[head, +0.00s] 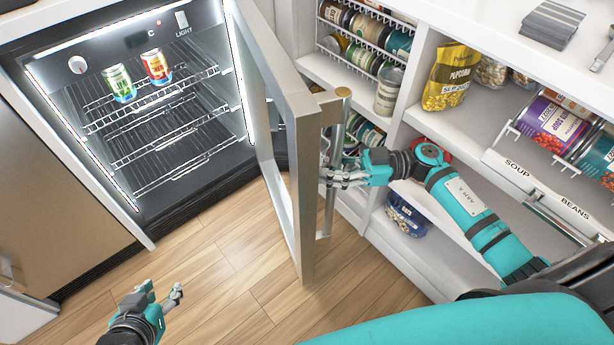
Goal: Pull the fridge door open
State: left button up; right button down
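The fridge door (290,130) stands wide open, swung out to the right on its hinge side, with its edge and frame facing me. Its long bar handle (341,120) runs down the door's right side. My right gripper (338,176) is at the middle of the handle, with its fingers around the bar; it looks shut on it, though the fingertips are partly hard to make out. My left gripper (160,293) is low at the bottom left, open and empty, over the floor and apart from the door. The lit fridge interior (165,120) shows wire racks.
A green can (119,83) and a red can (156,66) stand on the top rack. The wooden floor (225,270) before the fridge is clear.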

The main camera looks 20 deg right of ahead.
jog(key=shift+s+f, duration=0.25)
jog(key=c, duration=1.4)
grip_release()
jog(key=shift+s+d+r, duration=0.1)
jog(key=shift+d+r, duration=0.05)
jog(key=o, duration=0.3)
jog(key=shift+r, duration=0.1)
